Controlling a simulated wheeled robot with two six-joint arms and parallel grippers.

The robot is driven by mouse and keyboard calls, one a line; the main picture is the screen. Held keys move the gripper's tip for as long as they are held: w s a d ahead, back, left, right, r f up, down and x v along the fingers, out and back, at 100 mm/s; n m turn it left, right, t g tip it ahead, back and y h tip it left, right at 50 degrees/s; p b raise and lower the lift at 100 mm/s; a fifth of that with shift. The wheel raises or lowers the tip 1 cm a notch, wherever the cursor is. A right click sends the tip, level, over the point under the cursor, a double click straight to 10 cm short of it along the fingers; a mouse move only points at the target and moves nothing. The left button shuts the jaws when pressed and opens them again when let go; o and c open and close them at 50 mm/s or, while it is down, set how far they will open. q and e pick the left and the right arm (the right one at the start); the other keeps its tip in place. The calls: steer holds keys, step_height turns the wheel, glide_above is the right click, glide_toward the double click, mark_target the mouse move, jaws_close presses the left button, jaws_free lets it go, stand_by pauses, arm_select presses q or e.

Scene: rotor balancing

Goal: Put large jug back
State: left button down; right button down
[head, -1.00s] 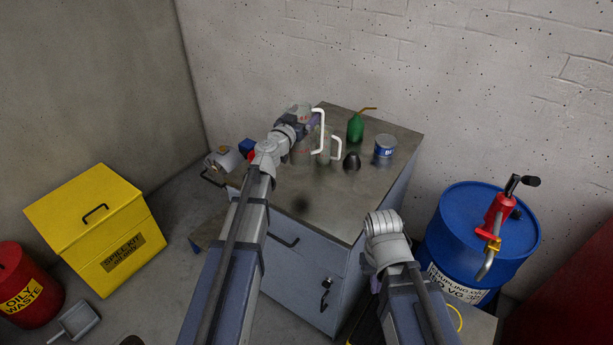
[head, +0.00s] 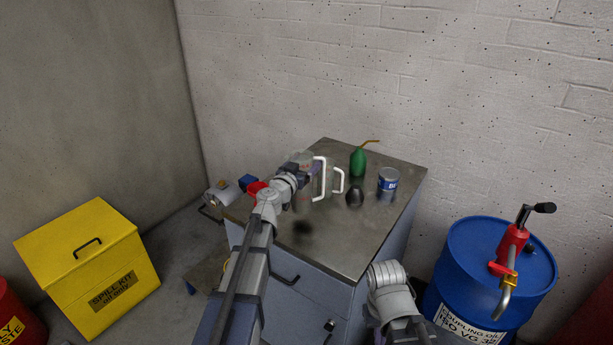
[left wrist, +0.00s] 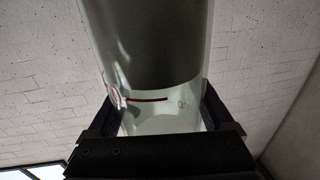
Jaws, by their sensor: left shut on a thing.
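The large jug (head: 304,160) is clear, with a tall white handle on its right side. It stands upright at the bench top (head: 345,238); I cannot tell whether its base touches. My left gripper (head: 300,178) is shut on its body from the front left. In the left wrist view, the clear wall of the jug (left wrist: 150,100), with a red line, fills the space between both dark fingers (left wrist: 160,118). A smaller clear jug with a white handle (head: 339,181) stands just right of it, partly hidden. My right arm shows at the lower right, but its gripper does not.
On the bench, a green oil can (head: 358,163), a dark rounded object (head: 355,196) and a blue-and-white tin (head: 388,180) stand right of the jugs. A blue drum (head: 485,275) with a red pump stands right of the bench. The front of the bench top is clear.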

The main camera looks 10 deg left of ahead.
arm_select(q)
steer(key=shift+f+b, duration=1.7)
steer(key=shift+f, duration=0.1)
steer(key=shift+f, duration=0.15)
jaws_free()
steer(key=s+a, duration=0.2)
steer(key=s, duration=1)
steer(key=shift+a+r, duration=0.15)
steer(key=shift+r, duration=0.05)
